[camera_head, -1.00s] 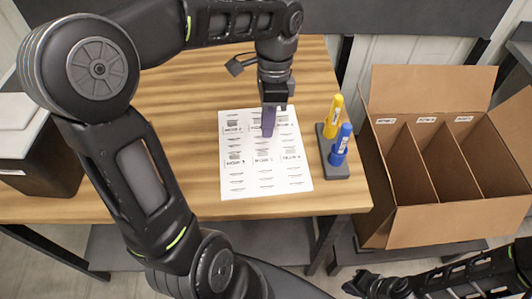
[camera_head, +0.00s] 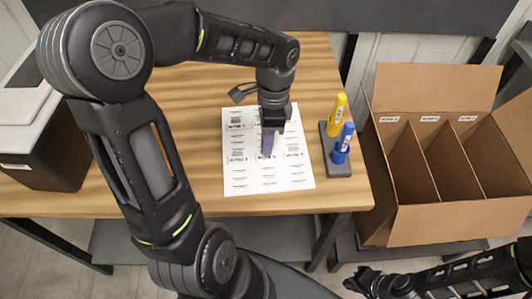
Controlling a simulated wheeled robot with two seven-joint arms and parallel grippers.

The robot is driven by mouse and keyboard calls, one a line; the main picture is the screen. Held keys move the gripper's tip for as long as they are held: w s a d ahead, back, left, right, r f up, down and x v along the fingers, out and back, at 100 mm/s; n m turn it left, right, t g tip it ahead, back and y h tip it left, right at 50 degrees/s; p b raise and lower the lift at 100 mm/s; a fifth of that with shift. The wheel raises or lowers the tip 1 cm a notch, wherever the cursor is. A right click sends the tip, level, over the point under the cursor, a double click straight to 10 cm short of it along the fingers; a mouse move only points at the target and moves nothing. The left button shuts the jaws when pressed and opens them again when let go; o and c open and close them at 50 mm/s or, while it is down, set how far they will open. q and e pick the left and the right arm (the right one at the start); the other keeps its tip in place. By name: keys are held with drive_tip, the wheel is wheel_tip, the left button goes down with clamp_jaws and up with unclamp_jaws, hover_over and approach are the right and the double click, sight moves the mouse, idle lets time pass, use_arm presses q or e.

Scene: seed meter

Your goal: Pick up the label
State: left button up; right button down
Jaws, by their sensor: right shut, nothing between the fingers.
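A white sheet of printed labels (camera_head: 240,179) lies flat on the wooden table. My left gripper (camera_head: 267,151) points down over the middle of the sheet. Its narrow purple tip part covers some of a middle-column label; I cannot tell whether it touches the paper or how far the fingers are apart. My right gripper (camera_head: 363,281) is shut and empty at the bottom right, below the table's front edge and away from the sheet.
A dark holder (camera_head: 344,188) with a yellow marker (camera_head: 336,114) and a blue marker (camera_head: 343,144) stands right of the sheet. An open cardboard box (camera_head: 440,222) with labelled compartments stands further right. A dark bin with a white lid (camera_head: 25,107) is at the left.

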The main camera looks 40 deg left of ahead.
use_arm(q)
drive_tip(key=shift+f, duration=0.45)
clamp_jaws()
idle(0.3)
drive_tip(key=shift+r, duration=0.15)
wheel_tip(320, 180, up, 10)
idle(0.4)
drive_tip(key=shift+s, duration=0.1)
idle(0.5)
